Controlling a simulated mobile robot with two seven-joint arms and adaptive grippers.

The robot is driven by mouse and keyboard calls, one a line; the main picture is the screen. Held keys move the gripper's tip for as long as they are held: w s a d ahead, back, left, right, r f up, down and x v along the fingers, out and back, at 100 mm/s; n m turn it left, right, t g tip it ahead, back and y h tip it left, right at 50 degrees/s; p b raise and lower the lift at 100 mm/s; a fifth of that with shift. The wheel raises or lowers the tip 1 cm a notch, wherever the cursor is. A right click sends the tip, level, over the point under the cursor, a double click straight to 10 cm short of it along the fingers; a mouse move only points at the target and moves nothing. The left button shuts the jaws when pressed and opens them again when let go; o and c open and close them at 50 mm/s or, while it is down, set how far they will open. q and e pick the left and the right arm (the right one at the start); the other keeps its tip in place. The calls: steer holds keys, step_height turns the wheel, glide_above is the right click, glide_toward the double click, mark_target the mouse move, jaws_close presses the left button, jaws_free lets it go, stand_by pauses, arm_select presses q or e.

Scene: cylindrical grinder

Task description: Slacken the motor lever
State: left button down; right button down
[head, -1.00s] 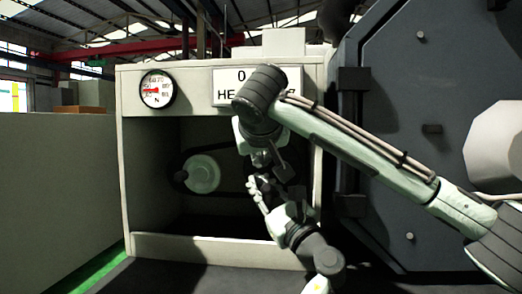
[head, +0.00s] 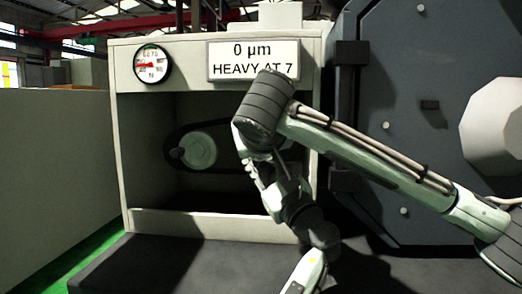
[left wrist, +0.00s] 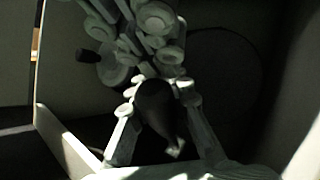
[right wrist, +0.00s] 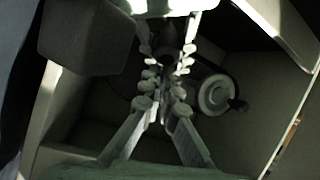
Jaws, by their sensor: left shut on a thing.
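In the head view my left gripper (head: 256,176) reaches up into the open cabinet bay, partly hidden by my right arm. In the left wrist view its fingers (left wrist: 157,90) are closed around a dark rounded handle (left wrist: 156,106). This looks like the motor lever, but its far end is hidden. My right gripper (left wrist: 135,30) is just beyond it, close to the left fingertips. In the right wrist view the right fingers (right wrist: 165,90) point toward the left gripper's fingers. I cannot tell whether they are open. In the head view the right gripper is mostly hidden.
A pale round pulley (head: 198,151) with a dark knob and belt is in the bay, left of the grippers. The cabinet's bottom lip (head: 190,223) and side walls bound the bay. Above are a dial gauge (head: 152,64) and a sign (head: 253,60) reading "0 µm HEAVY AT 7".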

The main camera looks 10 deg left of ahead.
arm_select(q)
steer(key=shift+r, duration=0.25)
arm_select(e)
steer(key=shift+s+f, duration=0.2)
steer(key=shift+f, duration=0.45)
arm_select(q)
steer(key=c, duration=1.7)
jaws_free()
steer(key=shift+r, duration=0.1)
arm_select(e)
steer(key=shift+d, duration=0.1)
arm_select(q)
steer(key=shift+w+d+f, duration=0.1)
steer(key=shift+f, duration=0.1)
arm_select(e)
steer(key=shift+w, duration=0.1)
steer(key=shift+r, duration=0.1)
